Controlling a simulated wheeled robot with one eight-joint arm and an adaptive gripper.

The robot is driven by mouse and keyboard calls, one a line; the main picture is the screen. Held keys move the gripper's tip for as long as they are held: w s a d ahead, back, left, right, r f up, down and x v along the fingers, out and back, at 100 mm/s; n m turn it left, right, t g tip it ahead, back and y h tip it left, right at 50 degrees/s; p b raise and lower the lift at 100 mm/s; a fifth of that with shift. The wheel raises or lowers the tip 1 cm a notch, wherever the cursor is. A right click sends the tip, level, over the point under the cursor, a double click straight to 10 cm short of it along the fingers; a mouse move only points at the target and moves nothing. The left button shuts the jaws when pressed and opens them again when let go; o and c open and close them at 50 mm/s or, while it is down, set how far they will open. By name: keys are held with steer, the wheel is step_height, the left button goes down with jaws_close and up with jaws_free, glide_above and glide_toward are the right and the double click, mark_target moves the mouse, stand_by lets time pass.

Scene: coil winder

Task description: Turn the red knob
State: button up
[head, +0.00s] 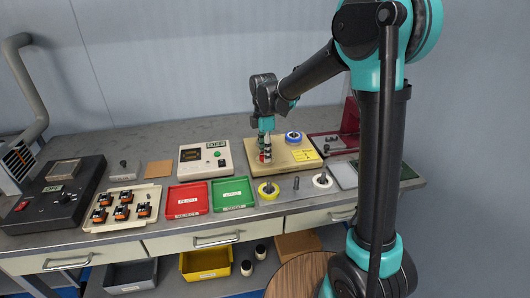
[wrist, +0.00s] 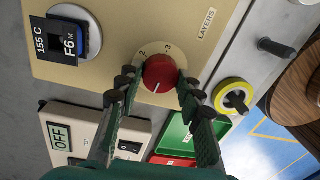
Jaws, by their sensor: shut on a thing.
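The red knob (wrist: 160,72) shows in the wrist view on the beige panel (wrist: 110,58), with a white line on its face towards its lower edge. The numbers 2 and 3 and the word LAYERS are printed by it. My gripper (wrist: 158,88) has one finger on each side of the knob and is shut on it. The contact points are partly hidden by the fingertips. In the head view my gripper (head: 266,152) reaches down to the left part of the beige panel (head: 293,162), and the knob is mostly hidden.
A spool with a blue ring (head: 293,137) sits on the panel. A white box with a display (head: 205,160) stands left of it. Red (head: 187,200) and green (head: 232,194) trays and a yellow ring (head: 268,190) are in front.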

steer(key=shift+n, duration=0.6)
steer(key=o, duration=1.2)
steer(key=shift+c, duration=0.2)
step_height(320, 180, up, 12)
steer(key=shift+w+a, duration=0.2)
steer(key=shift+w, duration=0.1)
